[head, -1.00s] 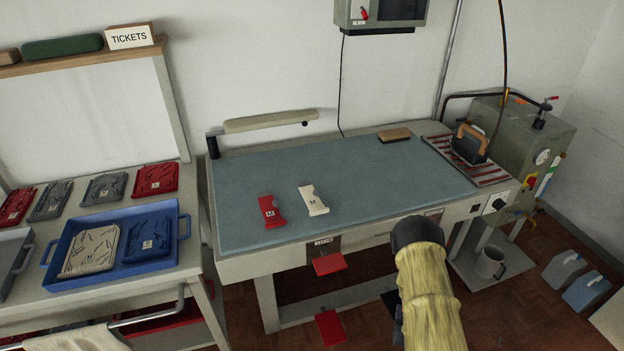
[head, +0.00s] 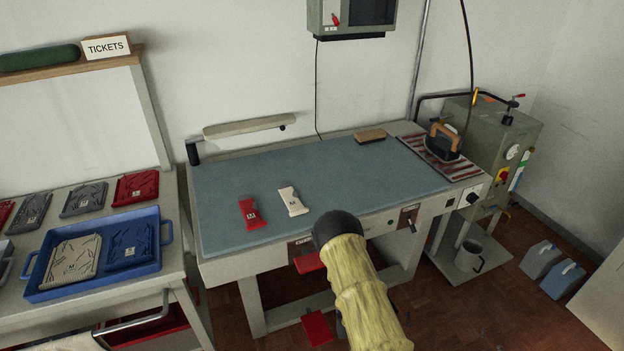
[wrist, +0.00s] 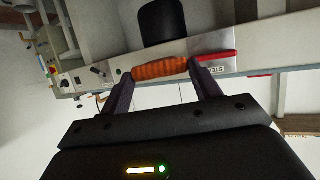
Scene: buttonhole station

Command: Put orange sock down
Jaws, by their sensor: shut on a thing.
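The orange sock (wrist: 157,71) shows in the wrist view as a ribbed orange roll lying across between my two dark fingers. My gripper (wrist: 161,70) is shut on it. The sock and gripper are hidden in the head view, where my yellow-sleeved arm reaches toward the front edge of the worktable. The blue-grey table top (head: 350,185) bears a red item marked M (head: 249,213) and a cream item marked M (head: 293,201), lying side by side left of my arm.
An iron (head: 444,141) stands on a striped rest at the table's right end. A brown block (head: 370,136) lies at the back edge. A blue tray (head: 160,272) with folded cream and blue items is on the left side table. The middle and right of the top are clear.

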